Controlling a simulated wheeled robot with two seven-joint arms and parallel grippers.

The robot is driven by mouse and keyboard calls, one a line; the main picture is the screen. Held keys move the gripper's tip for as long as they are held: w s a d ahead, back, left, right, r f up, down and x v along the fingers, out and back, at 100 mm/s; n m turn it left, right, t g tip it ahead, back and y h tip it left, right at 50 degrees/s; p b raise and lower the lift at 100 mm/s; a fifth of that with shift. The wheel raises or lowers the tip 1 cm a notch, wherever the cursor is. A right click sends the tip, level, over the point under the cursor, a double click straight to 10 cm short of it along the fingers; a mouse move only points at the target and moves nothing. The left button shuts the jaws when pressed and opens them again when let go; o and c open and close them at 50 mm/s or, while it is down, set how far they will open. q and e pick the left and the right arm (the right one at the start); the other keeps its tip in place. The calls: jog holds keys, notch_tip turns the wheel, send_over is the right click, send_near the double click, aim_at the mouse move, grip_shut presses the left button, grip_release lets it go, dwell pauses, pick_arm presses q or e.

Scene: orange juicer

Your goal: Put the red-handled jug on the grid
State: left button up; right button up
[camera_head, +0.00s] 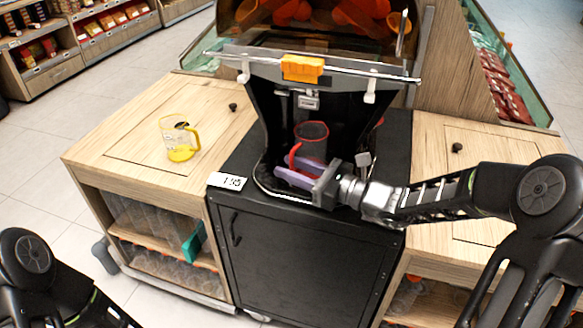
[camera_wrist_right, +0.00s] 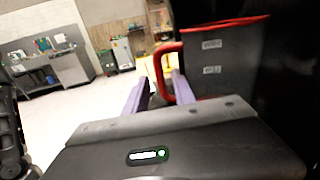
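My right gripper (camera_head: 287,167) has two purple fingers, at the jug's handle side. In the wrist view the fingers (camera_wrist_right: 162,80) are apart, with the handle showing between their tips; contact is unclear. The grid under the jug is mostly hidden, so I cannot tell whether the jug rests on it. My left gripper is out of view.
A yellow-handled jug (camera_head: 180,139) stands on the left wooden counter (camera_head: 130,140). A white label (camera_head: 228,181) is at the front left of the black cabinet (camera_head: 290,260). An orange tap piece (camera_head: 302,68) sits above the bay. Shelves below the counters hold bottles.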

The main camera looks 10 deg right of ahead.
jog(key=p+v, duration=0.1)
jog(key=v, duration=1.1)
jog(key=shift+w+r, duration=0.1)
jog(key=shift+r, duration=0.05)
